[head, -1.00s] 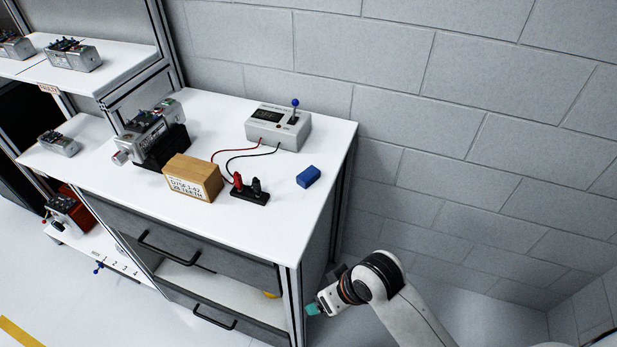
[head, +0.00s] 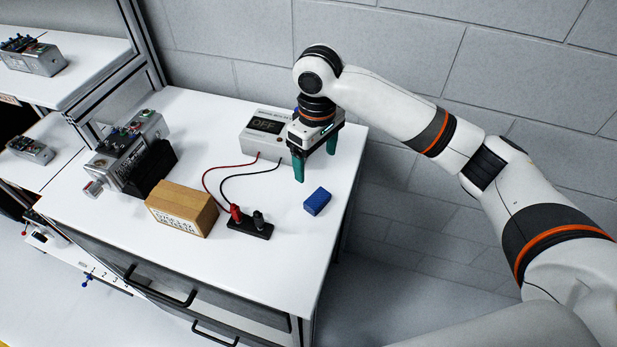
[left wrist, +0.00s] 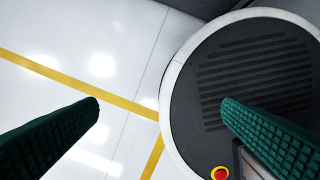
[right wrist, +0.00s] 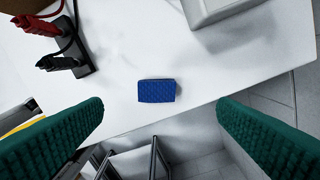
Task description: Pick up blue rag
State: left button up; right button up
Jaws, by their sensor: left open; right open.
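The blue rag (head: 317,201) is a small folded block lying on the white tabletop near its right edge. In the right wrist view the rag (right wrist: 157,91) lies centred between the fingers and beyond them, not touched. My right gripper (head: 316,164) points down above the table, just behind the rag in the head view, with green fingers apart. Its open fingers also show in the right wrist view (right wrist: 160,118). My left gripper (left wrist: 160,110) is open and empty over the floor and a round dark base; it is not in the head view.
The grey meter box (head: 264,130) stands behind and partly under my right gripper. Red and black leads run to a black terminal block (head: 250,228) left of the rag. The table (head: 285,270) is clear in front.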

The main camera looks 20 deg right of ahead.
jog(key=p, duration=0.1)
send_over(318, 198)
jog(key=f, duration=0.4)
jog(key=shift+s+a+f, duration=0.1)
jog(key=shift+s+f, duration=0.3)
jog(key=f, duration=0.1)
jog(key=f+p, duration=0.1)
jog(key=f, duration=0.3)
jog(key=shift+w+p, duration=0.3)
jog(key=shift+w, duration=0.05)
jog(key=shift+f, duration=0.35)
jog(key=shift+w+f, duration=0.1)
jog(key=shift+f, duration=0.1)
jog(key=c, duration=0.9)
jog(key=shift+c, duration=1.2)
pick_arm(q)
jog(key=s+r, duration=0.1)
jog(key=s, duration=0.1)
jog(key=s+r, duration=0.1)
jog(key=shift+s+r, duration=0.35)
jog(key=shift+s, duration=0.05)
